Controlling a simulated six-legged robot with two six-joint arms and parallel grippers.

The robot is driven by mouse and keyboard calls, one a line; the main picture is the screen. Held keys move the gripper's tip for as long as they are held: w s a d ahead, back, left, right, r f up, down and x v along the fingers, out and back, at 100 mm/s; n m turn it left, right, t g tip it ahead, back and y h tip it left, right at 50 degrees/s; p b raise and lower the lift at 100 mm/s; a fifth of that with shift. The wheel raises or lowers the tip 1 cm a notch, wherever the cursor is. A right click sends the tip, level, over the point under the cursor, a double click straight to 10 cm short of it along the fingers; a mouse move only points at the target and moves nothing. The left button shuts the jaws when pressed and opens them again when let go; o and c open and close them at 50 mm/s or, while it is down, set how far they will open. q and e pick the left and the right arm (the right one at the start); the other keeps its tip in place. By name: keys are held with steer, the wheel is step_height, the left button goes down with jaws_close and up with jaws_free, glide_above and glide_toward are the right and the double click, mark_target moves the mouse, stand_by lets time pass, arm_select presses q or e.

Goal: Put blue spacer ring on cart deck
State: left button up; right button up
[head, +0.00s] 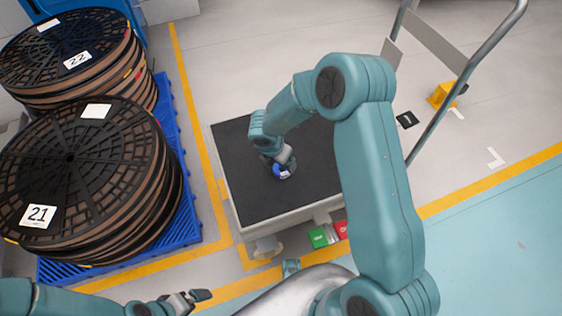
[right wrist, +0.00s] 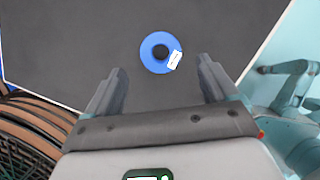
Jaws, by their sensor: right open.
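The blue spacer ring (right wrist: 148,60) lies flat on the dark cart deck (head: 240,195), with a dark centre and a white tag on its right side. It also shows in the head view (head: 284,173), partly covered by my right gripper. My right gripper (head: 282,163) is open over the deck beside the ring. In the right wrist view its two fingers (right wrist: 161,72) stand apart, with the ring just ahead of the gap between their tips and not gripped. My left gripper (head: 190,299) is low at the bottom left of the head view, away from the cart; its jaw opening is unclear.
Stacked reels labelled 21 (head: 70,160) and 22 (head: 75,50) stand on a blue pallet (head: 180,150) left of the cart. The cart's metal handle (head: 440,125) rises at the right. Green (head: 318,238) and red (head: 341,229) items sit at the cart's near edge. The deck around the ring is clear.

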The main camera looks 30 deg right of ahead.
steer(key=w+p+v, duration=0.1)
steer(key=v, duration=0.5)
steer(key=s+a+f+m+y, duration=0.1)
steer(key=s+a+f, duration=0.1)
steer(key=s+a+f+m+g+y, duration=0.1)
steer(key=s+a+f+m, duration=0.1)
steer(key=s+a, duration=0.1)
steer(key=s+a+f+m+y, duration=0.1)
steer(key=s+a+f+m, duration=0.1)
steer(key=s, duration=0.1)
steer(key=shift+a+g+y, duration=0.3)
steer(key=shift+a+y, duration=0.1)
steer(key=s+a+f+m+y, duration=0.1)
steer(key=s+a+f+m, duration=0.1)
steer(key=s+m, duration=0.4)
steer(key=s+a+f+m+y, duration=0.2)
steer(key=s+a+m, duration=0.3)
steer(key=m, duration=0.8)
steer(key=shift+s+a+f+t, duration=0.3)
steer(key=shift+s+f+t, duration=0.1)
steer(key=shift+s+f, duration=0.55)
steer(key=shift+s+r, duration=0.1)
steer(key=shift+r, duration=0.05)
